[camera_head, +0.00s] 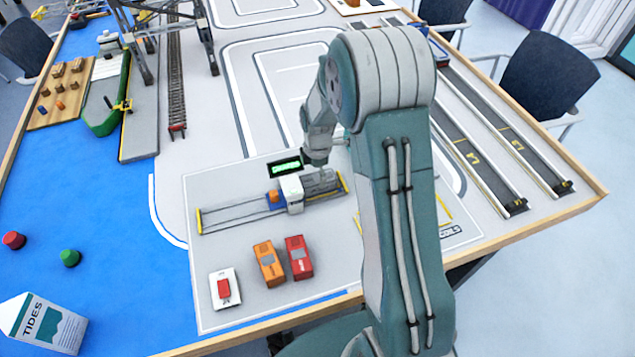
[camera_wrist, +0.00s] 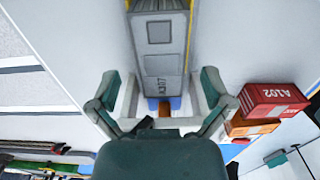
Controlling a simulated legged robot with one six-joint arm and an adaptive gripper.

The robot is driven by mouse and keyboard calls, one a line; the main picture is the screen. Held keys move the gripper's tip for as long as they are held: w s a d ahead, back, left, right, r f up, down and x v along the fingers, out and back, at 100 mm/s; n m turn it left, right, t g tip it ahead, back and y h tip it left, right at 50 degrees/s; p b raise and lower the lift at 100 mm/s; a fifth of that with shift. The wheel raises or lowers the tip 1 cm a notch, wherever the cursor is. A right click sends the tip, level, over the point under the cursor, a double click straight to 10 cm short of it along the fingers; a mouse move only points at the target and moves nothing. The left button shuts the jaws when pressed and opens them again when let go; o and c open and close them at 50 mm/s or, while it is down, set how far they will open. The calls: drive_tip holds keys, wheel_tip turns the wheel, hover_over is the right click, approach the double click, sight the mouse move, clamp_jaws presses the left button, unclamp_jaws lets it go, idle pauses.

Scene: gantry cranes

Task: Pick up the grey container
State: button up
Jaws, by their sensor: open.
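The grey container (camera_wrist: 163,65), marked A107, stands in the upper middle of the wrist view. It has pale panels on its near face and a ribbed darker part at the top edge. My gripper (camera_wrist: 158,100) is open, its two fingers spread at left and right below the container; nothing is visibly held. In the head view, my gripper (camera_head: 318,160) is just above the right part of a railed track (camera_head: 240,213). A light grey block (camera_head: 293,195) sits on that track. The contact between fingers and container cannot be seen.
A red container (camera_head: 299,258) and an orange container (camera_head: 268,264) stand in front of the track. A small green display (camera_head: 286,165) stands behind the track.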

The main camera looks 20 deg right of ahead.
drive_tip(key=shift+f, duration=1.35)
drive_tip(key=c, duration=1.3)
drive_tip(key=shift+r, duration=0.5)
drive_tip(key=s, duration=1.8)
drive_tip(key=shift+r, duration=0.25)
drive_tip(key=shift+a, duration=0.15)
